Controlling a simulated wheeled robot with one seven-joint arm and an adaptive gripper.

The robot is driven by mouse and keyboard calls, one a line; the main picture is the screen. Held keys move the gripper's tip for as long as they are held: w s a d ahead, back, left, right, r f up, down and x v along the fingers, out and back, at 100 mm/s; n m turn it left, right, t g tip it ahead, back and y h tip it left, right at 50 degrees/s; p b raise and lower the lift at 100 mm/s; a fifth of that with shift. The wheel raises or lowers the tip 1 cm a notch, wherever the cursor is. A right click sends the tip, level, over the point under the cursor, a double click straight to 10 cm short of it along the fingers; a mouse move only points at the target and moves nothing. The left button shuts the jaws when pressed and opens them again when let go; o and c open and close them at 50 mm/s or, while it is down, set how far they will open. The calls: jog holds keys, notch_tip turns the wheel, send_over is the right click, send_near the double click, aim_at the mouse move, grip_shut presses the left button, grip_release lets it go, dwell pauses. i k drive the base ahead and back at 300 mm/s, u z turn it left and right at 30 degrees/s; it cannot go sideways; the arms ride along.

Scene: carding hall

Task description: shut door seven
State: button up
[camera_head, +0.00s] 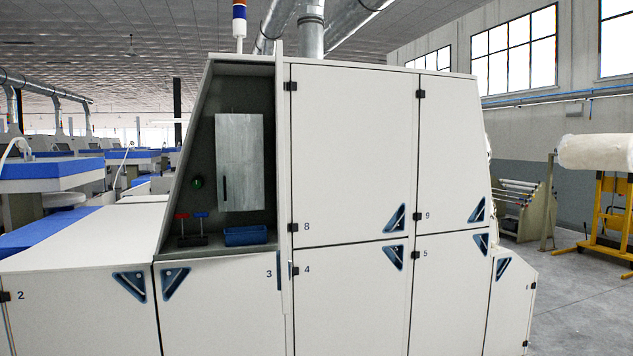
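The upper left compartment of the large cream machine stands open, left of the door marked 8. A narrow cream panel (282,150) stands at the compartment's right edge, seen almost edge-on. It looks like that compartment's door swung wide open toward me. No number seven is readable on it, so I cannot confirm that it is door seven. Inside the open compartment are a grey panel box (240,162), a blue bin (246,235) and red- and blue-handled tools (192,228) on its floor. My gripper is not in view.
Door 8 (352,150), door 9 (447,150), door 3 (215,310), door 4 (350,305) and door 5 (450,300) look shut. A low cabinet marked 2 (75,310) juts out at left. Open floor (585,305) lies at right, before a yellow stand (605,215).

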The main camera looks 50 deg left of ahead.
aim_at(284, 264)
jog(key=u, duration=0.3)
jog(key=i, duration=1)
jog(key=u, duration=1.45)
jog(key=i, duration=0.6)
jog(key=u, duration=0.6)
